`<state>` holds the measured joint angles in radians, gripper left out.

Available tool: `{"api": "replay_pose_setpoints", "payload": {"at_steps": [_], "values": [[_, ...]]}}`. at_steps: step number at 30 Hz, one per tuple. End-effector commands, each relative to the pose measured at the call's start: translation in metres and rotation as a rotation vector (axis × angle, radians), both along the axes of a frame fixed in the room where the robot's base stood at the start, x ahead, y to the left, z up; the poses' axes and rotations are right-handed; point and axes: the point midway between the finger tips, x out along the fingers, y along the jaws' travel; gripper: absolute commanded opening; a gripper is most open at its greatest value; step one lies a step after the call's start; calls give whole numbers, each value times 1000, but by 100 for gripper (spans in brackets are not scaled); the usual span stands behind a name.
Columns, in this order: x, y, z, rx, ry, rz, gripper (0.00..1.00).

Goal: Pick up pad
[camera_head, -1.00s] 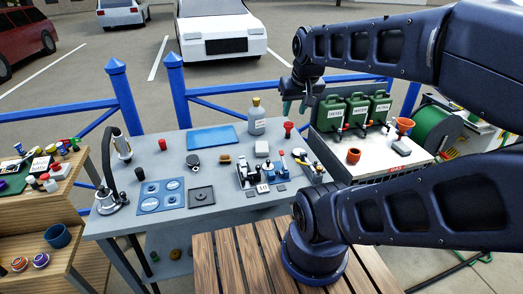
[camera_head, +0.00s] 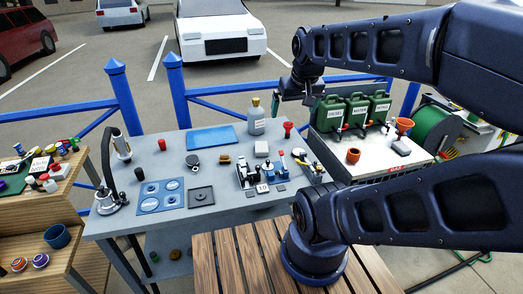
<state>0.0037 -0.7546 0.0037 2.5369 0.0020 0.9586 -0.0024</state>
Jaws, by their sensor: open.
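Several flat things could be the pad, and I cannot tell which one is meant. A small whitish block (camera_head: 262,148) lies on the grey table, right of centre. A grey block (camera_head: 401,147) lies on the white-topped bench at the right. A dark square plate (camera_head: 201,196) lies near the table's front, beside a blue mat with round marks (camera_head: 160,196). My gripper (camera_head: 294,99) is open, above and behind the right end of the grey table, left of the green cans. It is apart from all these things. Its fingers are small and dark here.
Green cans (camera_head: 357,110) stand on the white-topped bench, with an orange funnel (camera_head: 404,125) and an orange cup (camera_head: 353,156).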

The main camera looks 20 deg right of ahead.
Motion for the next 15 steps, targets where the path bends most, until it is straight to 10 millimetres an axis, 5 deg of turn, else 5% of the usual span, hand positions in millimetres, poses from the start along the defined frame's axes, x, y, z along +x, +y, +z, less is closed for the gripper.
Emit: {"api": "replay_pose_setpoints", "payload": {"at_steps": [8, 15], "values": [[5, 0, 0, -8, 7, 15, 100], [43, 1, -6, -79, 62, 145, 100]]}}
